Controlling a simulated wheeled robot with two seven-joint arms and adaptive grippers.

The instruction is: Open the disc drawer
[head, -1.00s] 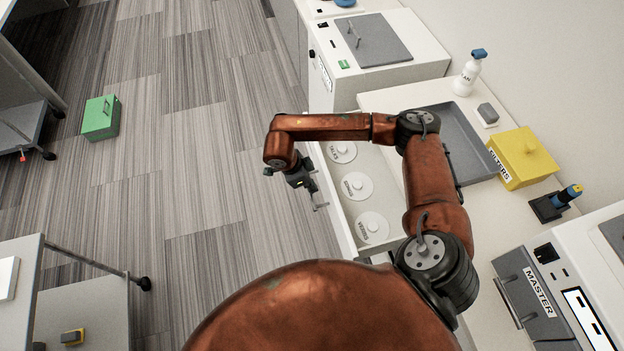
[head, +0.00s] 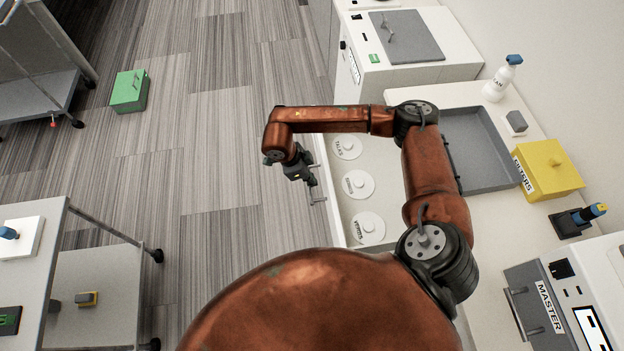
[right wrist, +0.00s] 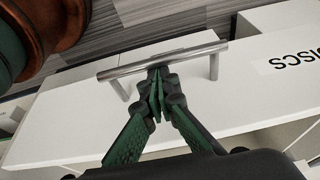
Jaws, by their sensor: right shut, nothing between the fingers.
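The disc drawer (head: 333,205) stands pulled out from the white counter, with round white labelled discs (head: 357,184) in it. Its metal bar handle (head: 317,190) is on the front, towards the aisle. My right gripper (head: 308,176) is at this handle, shut with nothing between its fingers. In the right wrist view the handle bar (right wrist: 195,53) crosses above the closed green fingertips (right wrist: 157,92), which overlap or lie close to the bar; contact cannot be told. The drawer front (right wrist: 255,85) there carries a label reading DISCS. My left gripper is out of view.
On the counter are a grey tray (head: 480,178), a yellow box (head: 550,181) and a spray bottle (head: 497,84). A green box (head: 130,92) lies on the floor. A cart (head: 95,265) stands at lower left. The floor left of the drawer is clear.

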